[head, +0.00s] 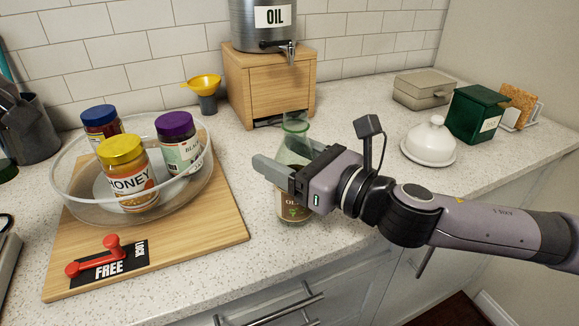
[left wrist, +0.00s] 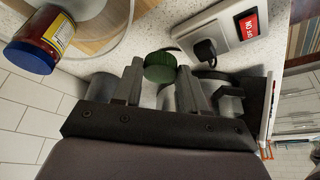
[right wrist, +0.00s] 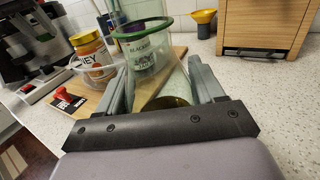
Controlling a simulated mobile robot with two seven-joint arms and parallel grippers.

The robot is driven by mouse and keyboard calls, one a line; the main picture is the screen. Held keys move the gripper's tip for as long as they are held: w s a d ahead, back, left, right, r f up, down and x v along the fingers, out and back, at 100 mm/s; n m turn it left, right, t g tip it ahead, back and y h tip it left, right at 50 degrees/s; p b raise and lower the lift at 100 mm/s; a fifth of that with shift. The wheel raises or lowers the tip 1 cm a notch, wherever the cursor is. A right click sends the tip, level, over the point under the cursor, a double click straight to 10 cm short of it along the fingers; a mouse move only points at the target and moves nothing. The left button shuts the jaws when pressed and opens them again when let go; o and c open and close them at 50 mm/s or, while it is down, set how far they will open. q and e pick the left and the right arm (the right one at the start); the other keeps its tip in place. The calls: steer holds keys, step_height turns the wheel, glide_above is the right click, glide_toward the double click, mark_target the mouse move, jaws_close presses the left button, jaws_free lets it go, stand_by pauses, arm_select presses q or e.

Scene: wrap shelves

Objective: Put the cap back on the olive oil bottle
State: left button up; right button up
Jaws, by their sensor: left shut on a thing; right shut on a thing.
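The olive oil bottle (head: 293,209) stands upright on the counter near its front edge, its clear greenish neck (head: 296,126) uncapped. My right gripper (head: 278,176) is shut around the bottle's body from the right, hiding part of it. In the right wrist view the bottle (right wrist: 168,84) is between the fingers, with its green rim facing the camera. My left gripper (left wrist: 160,78) is shut on the green cap (left wrist: 160,66), which sits between its fingertips. The left arm does not show in the head view.
A turntable with a clear rim (head: 66,196) holds honey (head: 127,174) and other jars on a wooden board (head: 225,228) with a red lever (head: 92,255). A wooden box (head: 262,85) bears the oil dispenser (head: 262,20). A white butter dish (head: 428,145) stands right.

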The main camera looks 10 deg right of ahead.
arm_select(q)
steer(key=shift+r, duration=0.1)
arm_select(e)
steer(key=shift+r, duration=0.25)
